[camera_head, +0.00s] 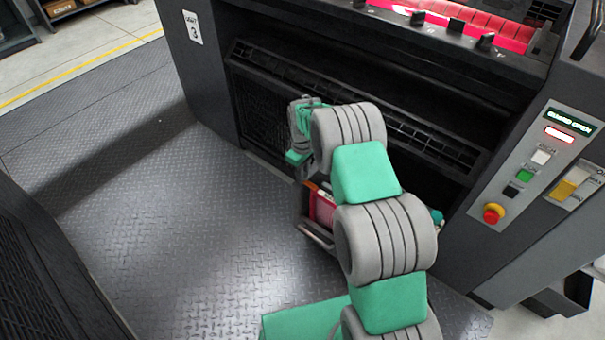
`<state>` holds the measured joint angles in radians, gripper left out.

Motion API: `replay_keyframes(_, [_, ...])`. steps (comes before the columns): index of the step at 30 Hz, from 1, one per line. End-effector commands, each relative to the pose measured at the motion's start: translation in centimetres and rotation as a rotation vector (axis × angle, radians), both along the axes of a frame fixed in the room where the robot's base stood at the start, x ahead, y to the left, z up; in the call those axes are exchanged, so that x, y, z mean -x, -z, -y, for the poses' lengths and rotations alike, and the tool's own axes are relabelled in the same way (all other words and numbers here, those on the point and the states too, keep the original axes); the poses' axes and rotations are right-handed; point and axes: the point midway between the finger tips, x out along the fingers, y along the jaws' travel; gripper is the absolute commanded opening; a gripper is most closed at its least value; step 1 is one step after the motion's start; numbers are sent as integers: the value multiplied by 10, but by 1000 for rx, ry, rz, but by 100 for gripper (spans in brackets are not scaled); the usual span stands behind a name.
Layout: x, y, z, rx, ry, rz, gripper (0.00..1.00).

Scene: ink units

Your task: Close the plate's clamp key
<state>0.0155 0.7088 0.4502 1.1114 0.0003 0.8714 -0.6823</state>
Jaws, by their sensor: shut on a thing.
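My arm reaches across the picture to the open front of the dark press (300,32). At its end, the grey and green hand with my gripper (299,158) is small and partly turned away, in front of the black grille. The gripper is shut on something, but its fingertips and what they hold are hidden. I cannot make out the plate or its clamp key in this view. Several small black tabs (456,25) stand along the front of a red, shiny roller (470,18) at the top, well apart from my gripper.
A control panel (535,165) at the right reads GUARD OPEN and has a red knob (493,213). A red item (323,209) sits low behind my arm, partly hidden. Dark tread-plate floor (190,240) lies clear at the left. Another dark unit (40,270) edges the lower left.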

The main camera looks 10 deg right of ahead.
Motion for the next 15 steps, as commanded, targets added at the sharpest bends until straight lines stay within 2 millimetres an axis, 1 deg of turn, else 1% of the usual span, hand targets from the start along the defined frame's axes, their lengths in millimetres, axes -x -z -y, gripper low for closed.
replay_keyframes(5, [-1, -1, -1, -1, -3, 3, 0])
replay_keyframes(6, [-1, -1, -1, -1, -3, 3, 18])
replay_keyframes(13, [0, 0, 0, -1, -1, 1, 37])
replay_keyframes(15, [0, 0, 0, -1, -1, 1, 38])
